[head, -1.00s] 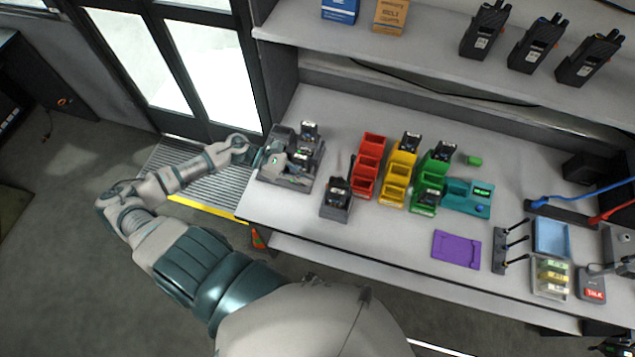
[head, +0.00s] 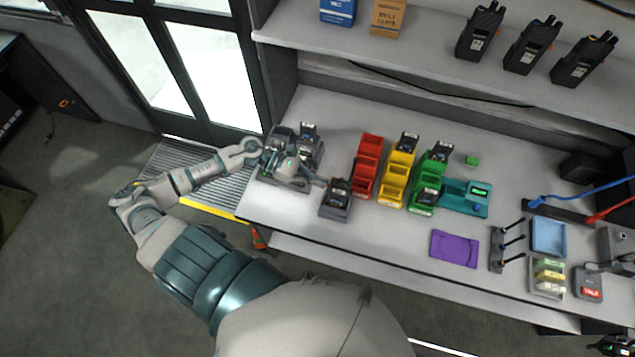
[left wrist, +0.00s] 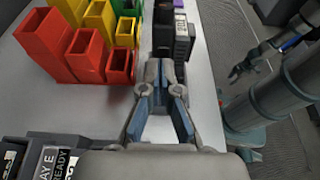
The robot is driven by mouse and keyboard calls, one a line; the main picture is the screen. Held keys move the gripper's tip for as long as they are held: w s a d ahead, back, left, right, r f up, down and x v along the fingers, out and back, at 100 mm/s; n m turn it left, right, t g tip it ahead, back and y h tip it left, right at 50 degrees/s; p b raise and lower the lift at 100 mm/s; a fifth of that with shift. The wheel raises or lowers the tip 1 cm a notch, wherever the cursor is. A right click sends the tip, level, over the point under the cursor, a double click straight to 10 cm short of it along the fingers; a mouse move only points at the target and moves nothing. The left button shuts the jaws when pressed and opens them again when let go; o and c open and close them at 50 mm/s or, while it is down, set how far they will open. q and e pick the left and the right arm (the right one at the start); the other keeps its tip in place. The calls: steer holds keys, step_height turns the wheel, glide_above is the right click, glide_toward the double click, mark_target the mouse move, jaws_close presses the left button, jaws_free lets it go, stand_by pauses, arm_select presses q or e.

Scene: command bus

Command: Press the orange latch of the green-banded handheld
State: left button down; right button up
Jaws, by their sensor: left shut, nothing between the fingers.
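A black handheld (head: 337,190) stands in a dark single cradle (head: 334,211) near the desk's front edge. In the left wrist view, dark upright blocks with a pale label (left wrist: 182,46) are ahead of the fingertips. I cannot make out a green band or an orange latch. My left gripper (head: 319,181) reaches over the grey dock (head: 288,184), its tips close to the handheld's left side; I cannot tell whether they touch. In the left wrist view its fingers (left wrist: 160,72) are shut and empty. My right gripper (left wrist: 237,72) is small there, beyond the desk edge.
Red bins (head: 367,167), yellow bins (head: 396,180) and green bins (head: 427,190) stand right of the handheld. The grey dock holds other handhelds. A purple tray (head: 454,249) lies farther right. The desk in front of the bins is clear.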

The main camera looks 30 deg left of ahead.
steer(key=shift+r, duration=0.1)
stand_by(0.8)
steer(key=shift+s+d, duration=0.1)
